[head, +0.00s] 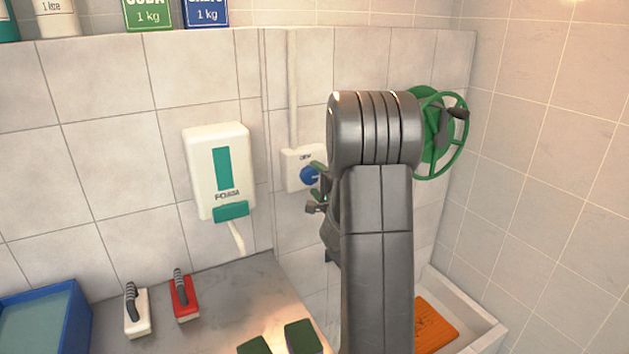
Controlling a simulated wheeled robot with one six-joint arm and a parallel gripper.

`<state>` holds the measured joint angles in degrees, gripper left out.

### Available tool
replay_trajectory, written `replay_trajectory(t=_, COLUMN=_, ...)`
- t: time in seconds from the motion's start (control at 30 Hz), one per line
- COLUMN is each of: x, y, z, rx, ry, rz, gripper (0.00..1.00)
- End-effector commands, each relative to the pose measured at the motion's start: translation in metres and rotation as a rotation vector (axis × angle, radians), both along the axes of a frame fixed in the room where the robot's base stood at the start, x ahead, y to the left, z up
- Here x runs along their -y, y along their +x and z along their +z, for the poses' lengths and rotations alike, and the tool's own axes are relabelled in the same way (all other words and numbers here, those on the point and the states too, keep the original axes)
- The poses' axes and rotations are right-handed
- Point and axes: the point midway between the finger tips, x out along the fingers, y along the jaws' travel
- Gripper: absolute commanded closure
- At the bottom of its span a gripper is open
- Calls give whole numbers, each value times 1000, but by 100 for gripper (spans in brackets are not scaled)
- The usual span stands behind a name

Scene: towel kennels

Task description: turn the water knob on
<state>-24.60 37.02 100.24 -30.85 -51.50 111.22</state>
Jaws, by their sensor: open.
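The water knob (309,176) is a round blue knob on a white wall box (292,158) with a small, hard-to-read label, right of the dispenser. A pipe runs up the wall from the box. My gripper (317,188) is open, just right of the knob in the picture, with its jaws one above the other and overlapping the knob's right edge. My arm hides most of the gripper. I cannot tell whether the jaws touch the knob or how far they are from it.
A white foam dispenser (218,172) hangs on the wall. A green reel with a crank (436,133) is behind my arm. Below are a white-based brush (137,325), a red-based brush (185,309), a blue tray (82,300), green blocks (303,337) and an orange item (435,324) in a trough.

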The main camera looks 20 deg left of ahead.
Motion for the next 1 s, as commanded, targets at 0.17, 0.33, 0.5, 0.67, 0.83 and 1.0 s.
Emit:
replay_trajectory(t=0.17, x=31, y=-28, z=-3, rx=0, ry=1, rz=-3, gripper=30)
replay_trajectory(t=0.33, x=61, y=-53, z=-2, rx=1, ry=1, rz=-4, gripper=30)
replay_trajectory(t=0.5, x=80, y=-71, z=-1, rx=-1, ry=1, rz=-3, gripper=30)
replay_trajectory(t=0.67, x=88, y=-78, z=-1, rx=0, ry=1, rz=-2, gripper=30)
replay_trajectory(t=0.83, x=89, y=-80, z=0, rx=0, ry=1, rz=0, gripper=30)
replay_trajectory(t=1.0, x=89, y=-80, z=0, rx=0, ry=1, rz=0, gripper=30)
